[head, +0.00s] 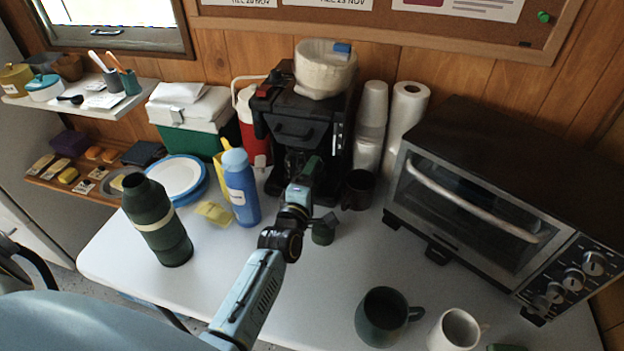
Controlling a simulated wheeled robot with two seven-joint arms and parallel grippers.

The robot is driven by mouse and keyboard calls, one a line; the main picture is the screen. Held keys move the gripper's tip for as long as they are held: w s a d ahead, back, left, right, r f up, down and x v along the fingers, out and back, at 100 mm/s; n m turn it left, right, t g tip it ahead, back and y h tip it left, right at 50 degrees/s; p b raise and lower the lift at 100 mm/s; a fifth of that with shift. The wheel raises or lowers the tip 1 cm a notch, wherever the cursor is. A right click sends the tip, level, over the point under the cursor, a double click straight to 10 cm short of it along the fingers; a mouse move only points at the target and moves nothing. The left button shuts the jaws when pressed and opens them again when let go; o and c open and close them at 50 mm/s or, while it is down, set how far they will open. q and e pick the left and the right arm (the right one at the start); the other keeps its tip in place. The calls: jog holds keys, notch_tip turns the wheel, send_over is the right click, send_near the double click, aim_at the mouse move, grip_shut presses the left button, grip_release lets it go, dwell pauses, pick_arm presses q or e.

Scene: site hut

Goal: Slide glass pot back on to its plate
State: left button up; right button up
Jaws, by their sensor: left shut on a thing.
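The black coffee maker (272,114) stands at the back of the white table against the wood wall. The glass pot (294,158) shows only in part, dark and low in the front opening of the coffee maker. My left gripper (308,170) is at that opening, shut on the pot, apparently at its handle. My wrist and the shadow hide the fingertips, most of the pot and the plate under it. I cannot tell how far the pot sits over the plate. My right gripper is not in view.
A blue bottle (240,187) stands close left of my wrist, and a dark mug (358,190) close right. A green flask (155,220) is at the left. The toaster oven (470,200) fills the right. Two mugs stand in front. The table's middle front (320,290) is clear.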

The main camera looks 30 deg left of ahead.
pick_arm(q)
jog(key=shift+r, duration=0.1)
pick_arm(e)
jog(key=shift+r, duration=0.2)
pick_arm(q)
jog(key=shift+f, duration=0.3)
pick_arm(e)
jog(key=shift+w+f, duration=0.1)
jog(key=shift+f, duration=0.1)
pick_arm(q)
jog(key=o, duration=1.4)
jog(key=shift+s, duration=0.1)
jog(key=shift+f, duration=0.1)
jog(key=s+d+p, duration=0.1)
jog(key=s+d, duration=0.1)
jog(key=s, duration=1.1)
jog(key=shift+d, duration=0.15)
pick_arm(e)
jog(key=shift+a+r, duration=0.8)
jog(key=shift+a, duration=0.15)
pick_arm(q)
jog(key=shift+s, duration=0.1)
